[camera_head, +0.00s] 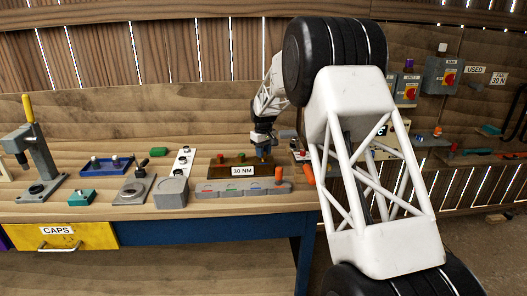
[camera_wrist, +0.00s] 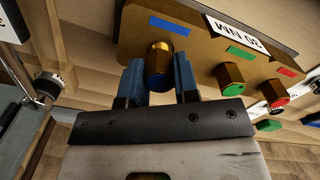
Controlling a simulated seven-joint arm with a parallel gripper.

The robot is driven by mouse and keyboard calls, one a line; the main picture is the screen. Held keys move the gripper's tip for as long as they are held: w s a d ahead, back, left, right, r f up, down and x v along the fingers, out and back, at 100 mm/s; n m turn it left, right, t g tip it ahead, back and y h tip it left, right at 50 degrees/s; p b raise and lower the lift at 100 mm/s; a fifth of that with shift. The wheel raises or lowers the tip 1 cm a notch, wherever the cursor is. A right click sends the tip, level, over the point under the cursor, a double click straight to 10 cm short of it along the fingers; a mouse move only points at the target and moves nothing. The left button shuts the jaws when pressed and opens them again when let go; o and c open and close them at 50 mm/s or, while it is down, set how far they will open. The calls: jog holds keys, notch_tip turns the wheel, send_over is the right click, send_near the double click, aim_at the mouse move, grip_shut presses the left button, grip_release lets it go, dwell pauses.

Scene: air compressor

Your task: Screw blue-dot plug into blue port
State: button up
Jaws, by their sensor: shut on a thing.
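The brass plug (camera_wrist: 158,60) stands between the two blue fingers of my gripper (camera_wrist: 158,72) in the wrist view, beside a blue label on the brown 30 NM block (camera_wrist: 195,47). My gripper (camera_head: 263,152) is shut on this plug at the right end of the block in the head view. Whether the plug is seated in the block or lifted, I cannot tell. A grey strip (camera_head: 205,195) with coloured marks lies in front of the block. I cannot clearly make out a blue port.
A green-dot plug (camera_wrist: 231,78) and a red-dot plug (camera_wrist: 274,92) stand beside the held one. An orange cylinder (camera_head: 278,174) stands on the grey strip's right end. A grey rounded block (camera_head: 172,192) and several fixtures are to the left.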

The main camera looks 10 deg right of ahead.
jog(key=shift+f, duration=0.3)
jog(key=o, duration=1.1)
jog(key=shift+c, duration=0.2)
jog(key=shift+r, duration=3.9)
jog(key=shift+c, duration=0.3)
